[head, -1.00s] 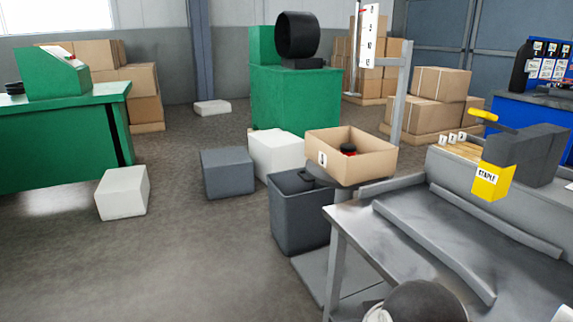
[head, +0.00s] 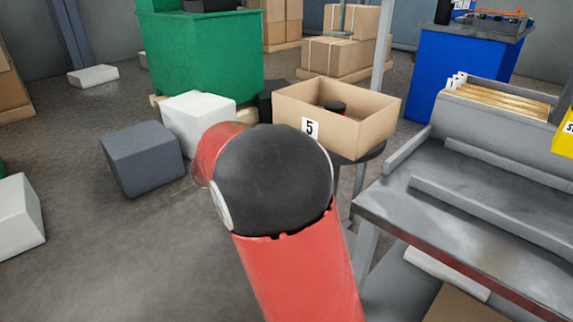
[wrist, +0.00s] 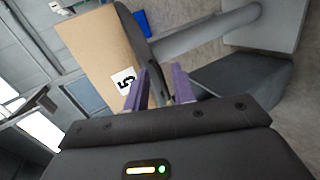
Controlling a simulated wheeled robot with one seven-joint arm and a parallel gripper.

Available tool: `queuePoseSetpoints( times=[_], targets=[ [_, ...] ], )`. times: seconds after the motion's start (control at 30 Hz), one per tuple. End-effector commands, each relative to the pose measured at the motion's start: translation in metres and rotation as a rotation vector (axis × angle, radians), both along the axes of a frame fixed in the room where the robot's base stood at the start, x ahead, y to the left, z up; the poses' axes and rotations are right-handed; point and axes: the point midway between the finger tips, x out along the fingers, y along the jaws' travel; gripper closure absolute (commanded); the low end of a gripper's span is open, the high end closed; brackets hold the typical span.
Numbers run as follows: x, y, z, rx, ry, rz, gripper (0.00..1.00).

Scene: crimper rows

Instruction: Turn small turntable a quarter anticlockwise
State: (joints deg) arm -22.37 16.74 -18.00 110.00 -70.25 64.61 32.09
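The small turntable is a round dark disc (head: 372,152) on a stand in the head view, right of my red arm. An open cardboard box (head: 370,135) marked 5 sits on it and covers most of its top. A black and red item lies in the box. In the wrist view the picture is tilted; the box (wrist: 95,45) is at upper left, and the turntable's dark edge (wrist: 128,25) runs beside it. My arm hides the gripper in the head view.
A metal workbench (head: 460,200) with raised rails stands close on the right. A white block (head: 198,120) and a dark grey block (head: 143,160) sit on the floor to the left.

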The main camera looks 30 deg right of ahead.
Motion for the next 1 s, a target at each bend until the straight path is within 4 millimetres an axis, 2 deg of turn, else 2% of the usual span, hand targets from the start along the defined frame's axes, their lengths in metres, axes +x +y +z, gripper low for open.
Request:
queuePoseSetpoints(
  times=[0.03,0.1,0.23,0.37,0.73,1.0],
  targets=[
    [0.017,0.004,-0.008,-0.065,0.0,0.023,0.75],
    [0.034,0.008,-0.01,-0.137,-0.009,0.05,0.75],
    [0.052,0.013,-0.011,-0.211,-0.022,0.081,0.75],
    [0.059,0.004,-0.012,-0.228,-0.026,0.086,0.75],
    [0.077,-0.047,-0.024,-0.226,-0.024,0.085,0.75],
    [0.08,-0.057,-0.026,-0.224,-0.024,0.089,0.75]
  ],
)
